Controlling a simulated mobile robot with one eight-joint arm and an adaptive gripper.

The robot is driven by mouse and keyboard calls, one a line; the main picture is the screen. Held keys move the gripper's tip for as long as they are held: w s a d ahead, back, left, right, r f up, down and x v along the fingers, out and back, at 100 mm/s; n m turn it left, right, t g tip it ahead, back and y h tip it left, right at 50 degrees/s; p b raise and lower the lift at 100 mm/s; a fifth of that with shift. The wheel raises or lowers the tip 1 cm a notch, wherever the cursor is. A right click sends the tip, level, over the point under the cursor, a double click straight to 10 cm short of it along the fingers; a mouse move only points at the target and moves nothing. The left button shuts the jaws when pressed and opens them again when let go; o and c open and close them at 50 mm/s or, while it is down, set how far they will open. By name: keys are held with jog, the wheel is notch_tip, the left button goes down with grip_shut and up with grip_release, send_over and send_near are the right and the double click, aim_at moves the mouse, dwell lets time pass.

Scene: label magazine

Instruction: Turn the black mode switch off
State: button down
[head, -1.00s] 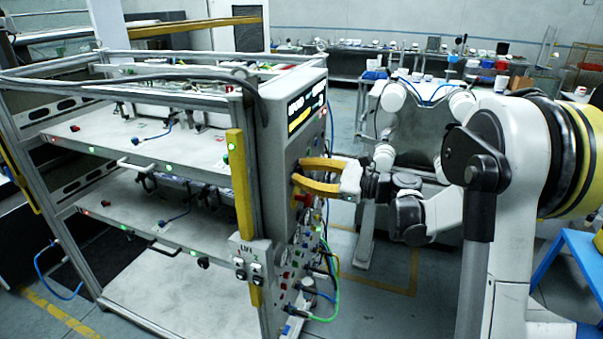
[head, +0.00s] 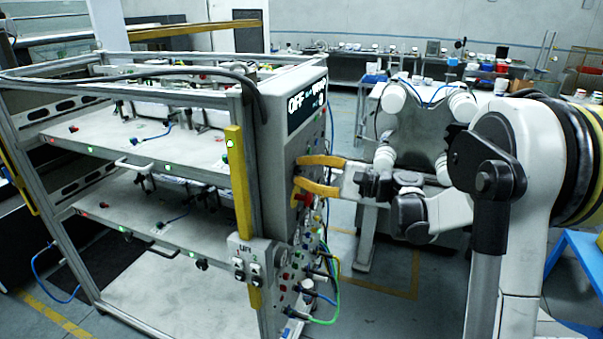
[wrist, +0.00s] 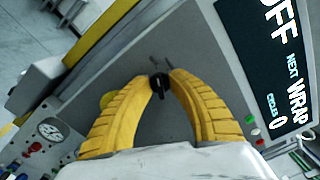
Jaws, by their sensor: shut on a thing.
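The black mode switch (wrist: 159,88) is a small dark knob on the grey panel in the wrist view. My gripper (wrist: 160,78) has its two yellow fingers shut on the switch, one fingertip on each side. In the head view my gripper (head: 297,172) reaches the panel side of the frame from the right, and its fingers hide the switch. The display (head: 307,105) above the fingers is dark and reads "OFF". In the wrist view the display (wrist: 272,65) also shows "NEXT WRAP" and "CYCLES 0".
Below the fingers, the panel carries a red and yellow button (head: 305,199) and several cables (head: 330,275). A gauge (wrist: 52,130) sits at lower left in the wrist view. The frame's yellow post (head: 239,180) stands left of the panel.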

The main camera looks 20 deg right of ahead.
jog(key=shift+n, duration=0.5)
jog(key=c, duration=1.6)
grip_release()
jog(key=v, duration=1.2)
